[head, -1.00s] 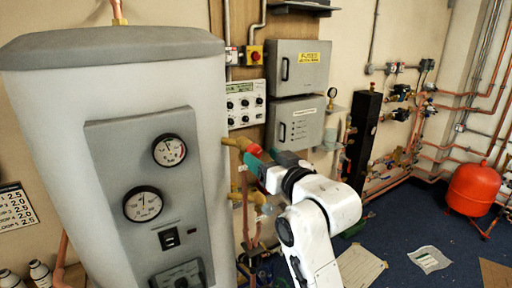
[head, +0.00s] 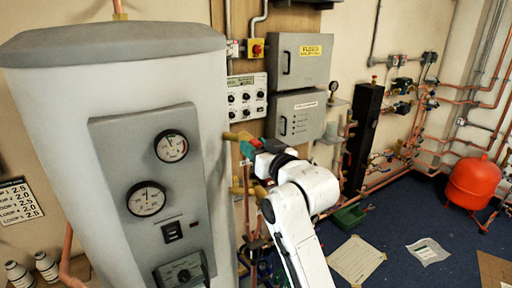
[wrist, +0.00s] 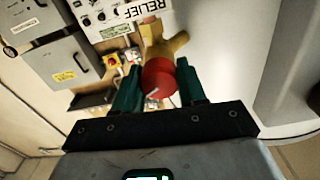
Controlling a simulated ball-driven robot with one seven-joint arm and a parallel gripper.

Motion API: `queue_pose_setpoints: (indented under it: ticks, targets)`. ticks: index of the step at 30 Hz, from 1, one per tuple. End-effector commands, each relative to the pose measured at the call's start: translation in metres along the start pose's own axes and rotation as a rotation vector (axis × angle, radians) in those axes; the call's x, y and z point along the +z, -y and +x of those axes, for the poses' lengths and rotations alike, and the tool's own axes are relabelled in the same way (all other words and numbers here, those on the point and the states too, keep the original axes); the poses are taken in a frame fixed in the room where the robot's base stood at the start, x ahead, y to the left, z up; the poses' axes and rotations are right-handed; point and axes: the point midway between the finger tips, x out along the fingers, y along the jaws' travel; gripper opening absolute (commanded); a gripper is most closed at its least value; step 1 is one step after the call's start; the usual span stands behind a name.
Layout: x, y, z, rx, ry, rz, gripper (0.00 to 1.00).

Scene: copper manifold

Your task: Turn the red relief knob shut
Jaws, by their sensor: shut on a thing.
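The red relief knob (wrist: 160,79) sits on the end of a brass valve body (wrist: 164,45) in the wrist view, beside the tank. My gripper (wrist: 158,82) has its two green fingers on either side of the knob and is shut on it. In the head view my gripper (head: 249,147) is at the brass fitting (head: 238,136) right of the tank. Only a little red shows there, so the knob is mostly hidden by my gripper. A "RELIEF" label (wrist: 138,27) is near the valve in the wrist view.
The large grey tank (head: 60,120) with two gauges stands close on the left. Grey boxes (head: 300,62) and a white control panel (head: 247,98) are on the wall behind. Copper pipes run below the valve.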

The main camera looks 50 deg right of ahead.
Motion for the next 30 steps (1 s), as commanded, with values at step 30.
queue_pose_setpoints:
  ticks: [30]
  targets:
    - [0.001,0.0008,-0.0002,0.001,-0.001,-0.355,0.1]
